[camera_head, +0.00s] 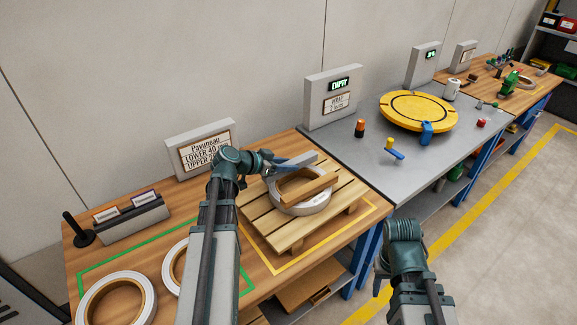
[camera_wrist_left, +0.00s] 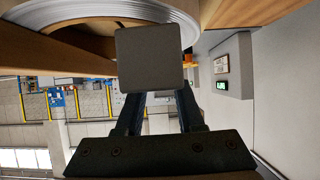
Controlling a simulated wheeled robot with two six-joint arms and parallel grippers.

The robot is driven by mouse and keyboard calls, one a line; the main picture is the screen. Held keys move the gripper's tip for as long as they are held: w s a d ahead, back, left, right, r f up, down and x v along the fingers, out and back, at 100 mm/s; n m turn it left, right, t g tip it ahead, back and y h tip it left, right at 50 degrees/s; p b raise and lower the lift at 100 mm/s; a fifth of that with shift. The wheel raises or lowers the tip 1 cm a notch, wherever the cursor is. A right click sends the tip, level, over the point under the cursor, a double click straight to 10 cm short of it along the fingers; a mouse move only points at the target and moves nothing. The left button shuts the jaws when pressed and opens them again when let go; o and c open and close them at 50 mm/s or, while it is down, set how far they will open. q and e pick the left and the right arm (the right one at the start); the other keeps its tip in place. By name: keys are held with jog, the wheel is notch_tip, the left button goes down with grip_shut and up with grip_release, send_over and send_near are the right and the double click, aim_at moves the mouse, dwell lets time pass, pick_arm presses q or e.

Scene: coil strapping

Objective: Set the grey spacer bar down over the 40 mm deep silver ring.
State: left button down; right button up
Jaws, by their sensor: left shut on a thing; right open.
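The silver ring (camera_head: 302,203) lies flat on a slatted wooden pallet (camera_head: 262,212); a wooden bar (camera_head: 310,189) lies across it. My left gripper (camera_head: 290,161) is shut on the grey spacer bar (camera_head: 299,163), over the far side of the ring. In the left wrist view, the bar's square grey end (camera_wrist_left: 150,60) sits between the fingers, close to the silver ring (camera_wrist_left: 100,17). I cannot tell whether the bar touches the ring. My right gripper (camera_head: 382,286) hangs open and empty off the table's front edge.
Two more rings (camera_head: 83,304) lie at the left of the wooden table, one partly behind my left arm. A card holder (camera_head: 130,218), a black post (camera_head: 72,224) and a sign (camera_head: 202,150) stand behind. The grey table holds a yellow turntable (camera_head: 418,106).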

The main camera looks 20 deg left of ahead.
pick_arm(q)
jog(key=shift+f+b, duration=0.55)
jog(key=shift+f, duration=0.05)
jog(key=c, duration=0.5)
grip_release()
jog(key=shift+r+p, duration=0.6)
jog(key=shift+p, duration=0.05)
jog(key=p+v, duration=0.5)
jog(key=v, duration=0.7)
jog(key=shift+d+p, duration=0.1)
jog(key=shift+p, duration=0.3)
